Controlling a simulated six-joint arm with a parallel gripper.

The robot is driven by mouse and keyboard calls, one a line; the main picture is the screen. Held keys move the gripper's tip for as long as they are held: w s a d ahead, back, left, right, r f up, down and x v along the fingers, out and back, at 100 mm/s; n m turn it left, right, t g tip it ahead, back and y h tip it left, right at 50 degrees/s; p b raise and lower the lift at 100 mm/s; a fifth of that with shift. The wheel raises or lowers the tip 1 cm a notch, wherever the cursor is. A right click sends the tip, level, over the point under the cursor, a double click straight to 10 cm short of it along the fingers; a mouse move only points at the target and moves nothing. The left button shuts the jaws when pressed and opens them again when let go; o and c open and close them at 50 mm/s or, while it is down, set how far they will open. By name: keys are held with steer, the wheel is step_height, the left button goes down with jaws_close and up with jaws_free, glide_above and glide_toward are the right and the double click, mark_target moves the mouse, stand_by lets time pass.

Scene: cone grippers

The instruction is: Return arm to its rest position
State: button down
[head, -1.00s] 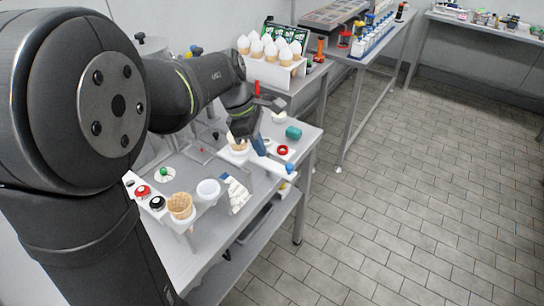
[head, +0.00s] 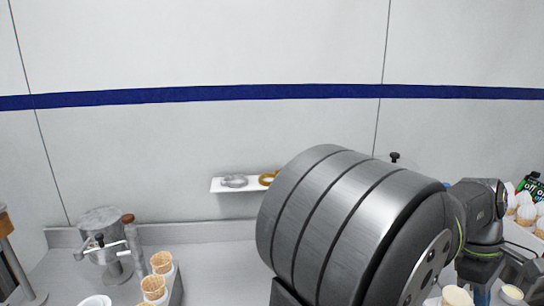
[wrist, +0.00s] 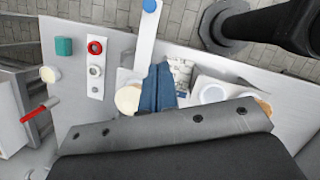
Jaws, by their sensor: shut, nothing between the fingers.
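My gripper (wrist: 157,88) shows in the wrist view, its two blue fingers together and nothing held. It hangs over the white worktable (wrist: 120,60). A pale round cup or cone top (wrist: 128,99) lies beside the fingers on the left, and a white cup (wrist: 212,93) on the right; I cannot tell whether the fingers touch either. In the head view my arm fills the lower right, bent toward the right edge, and the fingertips are not clear there.
In the head view, waffle cones (head: 153,287), a metal canister (head: 102,225) and a wall shelf (head: 220,186) are left of my arm. White-topped cones (head: 525,212) stand far right.

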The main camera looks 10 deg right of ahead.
steer(key=shift+s+d+f, duration=0.5)
steer(key=shift+s+f, duration=0.25)
steer(key=shift+f, duration=0.75)
steer(key=shift+s+d+f, duration=0.55)
steer(key=shift+s+f, duration=0.25)
steer(key=shift+f, duration=0.7)
steer(key=shift+s+d+f, duration=0.5)
steer(key=shift+s+f, duration=0.25)
steer(key=shift+f, duration=0.75)
steer(key=shift+s, duration=0.15)
